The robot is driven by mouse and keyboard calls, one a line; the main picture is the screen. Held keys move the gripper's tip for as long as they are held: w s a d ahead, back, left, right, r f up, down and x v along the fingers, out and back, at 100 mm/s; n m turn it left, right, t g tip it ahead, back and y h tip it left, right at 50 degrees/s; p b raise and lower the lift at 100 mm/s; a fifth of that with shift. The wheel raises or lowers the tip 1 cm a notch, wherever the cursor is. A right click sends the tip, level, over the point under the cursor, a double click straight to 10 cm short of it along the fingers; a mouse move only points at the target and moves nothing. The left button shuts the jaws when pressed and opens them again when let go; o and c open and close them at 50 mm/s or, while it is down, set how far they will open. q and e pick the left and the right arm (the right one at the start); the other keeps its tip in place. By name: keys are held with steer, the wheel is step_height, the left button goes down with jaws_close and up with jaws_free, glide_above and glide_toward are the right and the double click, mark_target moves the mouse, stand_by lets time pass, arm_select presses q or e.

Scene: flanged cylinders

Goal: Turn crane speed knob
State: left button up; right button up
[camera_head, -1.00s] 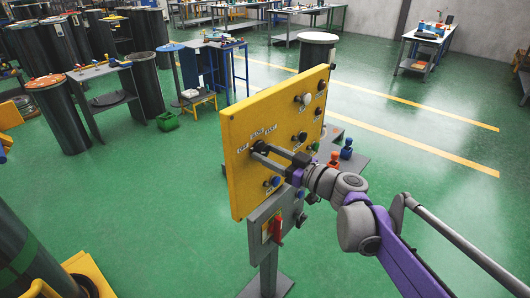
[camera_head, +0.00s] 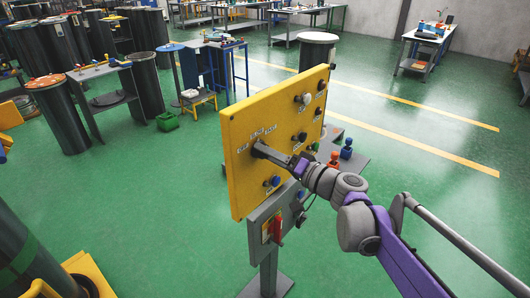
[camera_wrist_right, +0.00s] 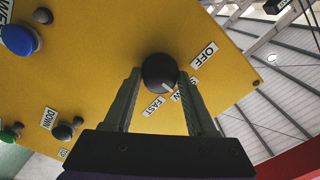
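The crane speed knob (camera_wrist_right: 160,72) is a round black knob with a white pointer mark, on a tilted yellow panel (camera_head: 240,140). In the right wrist view, labels OFF (camera_wrist_right: 204,54) and FAST (camera_wrist_right: 154,106) sit around it, with another label partly hidden by a finger. The white mark points down and right, between FAST and the partly hidden label. My right gripper (camera_head: 262,150) is at the panel's upper left, its fingers on either side of the knob and closed against it. The fingers hide the knob in the head view. My left gripper is not in view.
A blue button (camera_wrist_right: 20,40) and a DOWN control (camera_wrist_right: 62,131) lie left of the knob in the wrist view. A grey box with a red handle (camera_head: 277,230) is below the panel. Small red and blue items (camera_head: 346,150) stand on a shelf behind. Green floor surrounds the stand.

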steer(key=o, duration=0.6)
steer(key=shift+v, duration=3)
steer(key=s+d+f+g+h, duration=0.2)
steer(key=s+f+h, duration=0.2)
steer(key=s+f, duration=0.35)
steer(key=s+d+f+g+h, duration=0.2)
steer(key=s+f+h, duration=0.1)
steer(key=s+f, duration=0.4)
steer(key=s+d+f+h, duration=0.7)
steer(key=s+d+f, duration=0.2)
steer(key=s+d, duration=0.2)
steer(key=shift+s+d+g+h, duration=0.3)
steer(key=shift+s+d+g, duration=0.1)
steer(key=shift+s, duration=0.05)
